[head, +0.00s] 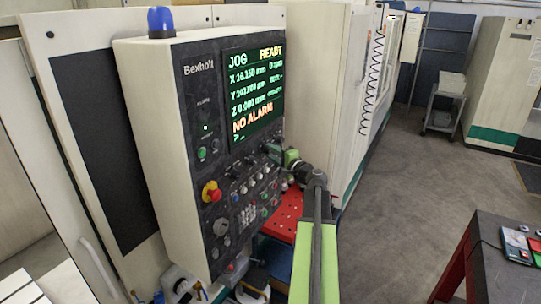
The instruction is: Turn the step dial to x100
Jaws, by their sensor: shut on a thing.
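The control panel (195,140), marked Bexholt, stands at the left on the front of a machine. Its screen (252,95) reads JOG, READY and NO ALARM. My gripper (272,152) is at the right edge of the panel, just below the screen. It is shut on a small dark part there, most likely a dial. The gripper and wrist cover that part, and I cannot make out its marks or setting. Several other small knobs and buttons (245,190) sit in rows below and left of my gripper.
A red and yellow stop button (211,192) and a round handwheel (221,227) are on the panel's lower left. A red perforated tray (283,215) lies below my wrist. A dark-topped table (500,262) stands at the lower right. The grey floor (400,190) between is clear.

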